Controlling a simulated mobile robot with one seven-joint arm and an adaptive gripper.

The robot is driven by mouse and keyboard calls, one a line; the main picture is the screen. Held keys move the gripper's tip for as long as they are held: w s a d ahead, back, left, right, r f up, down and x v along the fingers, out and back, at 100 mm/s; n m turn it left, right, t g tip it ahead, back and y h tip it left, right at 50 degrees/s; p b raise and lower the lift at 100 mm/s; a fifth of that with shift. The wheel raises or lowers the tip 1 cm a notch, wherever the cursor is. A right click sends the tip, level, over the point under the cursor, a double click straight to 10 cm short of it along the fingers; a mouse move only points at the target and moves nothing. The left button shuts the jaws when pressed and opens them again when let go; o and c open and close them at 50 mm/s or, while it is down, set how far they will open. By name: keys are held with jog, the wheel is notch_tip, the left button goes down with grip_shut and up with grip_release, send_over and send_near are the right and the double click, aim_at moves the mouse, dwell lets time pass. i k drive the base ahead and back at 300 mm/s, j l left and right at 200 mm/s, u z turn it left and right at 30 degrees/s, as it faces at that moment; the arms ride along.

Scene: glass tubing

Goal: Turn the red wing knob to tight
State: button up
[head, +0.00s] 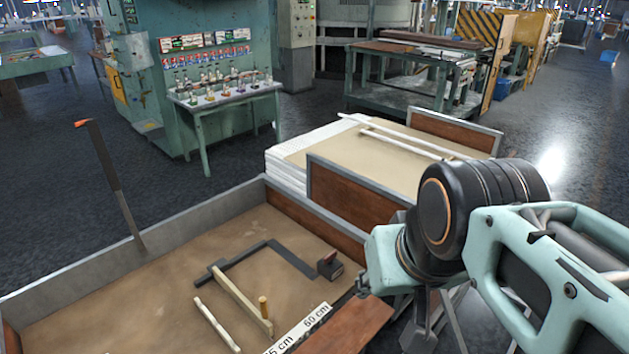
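No red wing knob can be made out for certain. A small dark block with a reddish side (329,266) sits in the shallow tray (140,285), by the end of a dark L-shaped bar; I cannot tell whether it is the knob. My gripper (428,330) is at the lower right, below my mint-green and black arm, to the right of that block and apart from it. Its fingers are partly hidden and cut by the bottom edge, so its opening does not show.
The tray holds a wooden square (242,300), a pale stick (216,325) and a marked ruler (300,330). A dark upright bar with an orange tip (115,185) rises at its left. A pallet stack (340,150) stands behind, and a green bench (225,98) farther back.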

aim_at(328, 259)
jog(key=k+l+u, duration=0.15)
jog(key=l, duration=0.2)
jog(key=l+u, duration=0.2)
jog(key=i+l+z, duration=0.4)
jog(key=i+l+u, duration=0.2)
